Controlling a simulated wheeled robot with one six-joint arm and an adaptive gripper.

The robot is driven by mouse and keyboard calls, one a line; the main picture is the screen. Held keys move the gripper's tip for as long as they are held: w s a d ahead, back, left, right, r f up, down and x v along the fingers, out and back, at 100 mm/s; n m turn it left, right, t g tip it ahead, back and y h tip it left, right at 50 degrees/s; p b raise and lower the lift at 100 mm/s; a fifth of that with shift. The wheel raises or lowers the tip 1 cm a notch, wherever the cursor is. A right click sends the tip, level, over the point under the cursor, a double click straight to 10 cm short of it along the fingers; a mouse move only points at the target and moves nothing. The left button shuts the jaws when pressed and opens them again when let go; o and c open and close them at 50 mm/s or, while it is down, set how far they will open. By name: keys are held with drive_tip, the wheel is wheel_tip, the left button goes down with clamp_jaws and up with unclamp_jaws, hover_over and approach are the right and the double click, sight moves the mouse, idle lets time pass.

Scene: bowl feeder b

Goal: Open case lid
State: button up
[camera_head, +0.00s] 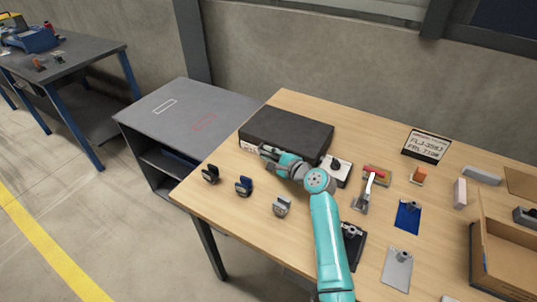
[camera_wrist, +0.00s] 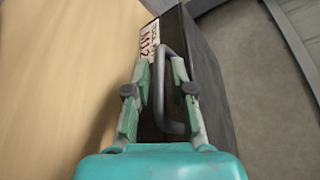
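The black case (camera_head: 288,129) lies closed at the table's back left corner. In the wrist view its dark side (camera_wrist: 205,85) carries a grey loop handle (camera_wrist: 160,90) and a white label with red lettering (camera_wrist: 149,38). My gripper (camera_head: 266,150) is at the case's front side. In the wrist view my gripper (camera_wrist: 160,72) has its fingers apart, with part of the handle between them. A gap shows between the left finger and the handle. The right finger overlaps the handle in the picture, and I cannot tell whether they touch.
Several small clamps stand along the near left table edge, including a blue one (camera_head: 244,187). A white block with a black knob (camera_head: 338,170) and a red-handled toggle clamp (camera_head: 371,182) are right of my gripper. An open cardboard box (camera_head: 490,265) stands at the right. A grey cabinet (camera_head: 185,110) adjoins the left.

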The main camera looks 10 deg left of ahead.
drive_tip(key=shift+w+a, duration=0.1)
clamp_jaws()
